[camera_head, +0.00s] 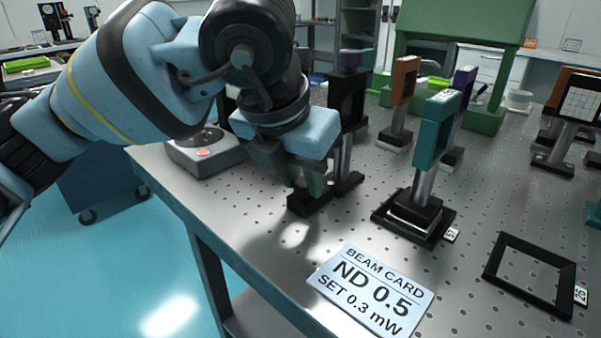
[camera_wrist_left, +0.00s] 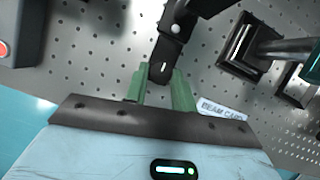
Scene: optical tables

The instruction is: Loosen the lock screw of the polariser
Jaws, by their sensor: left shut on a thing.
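My left gripper (camera_head: 308,182) comes down from the left at the near edge of the optical table, in front of a black post-mounted optic (camera_head: 347,97), which seems to be the polariser. Its body hides part of that mount and its base. In the left wrist view, the green fingers of the left gripper (camera_wrist_left: 161,88) are closed on the rounded dark end of a black part (camera_wrist_left: 161,72) with a small white mark. That end looks like the lock screw; its far side is hidden. My right gripper is not in view.
A teal optic (camera_head: 430,130) on a post stands right of the gripper. A beam card (camera_head: 370,290) reading ND 0.5 lies at the front edge. A grey box with a red button (camera_head: 200,152) sits to the left. An empty black frame (camera_head: 500,275) lies at the right.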

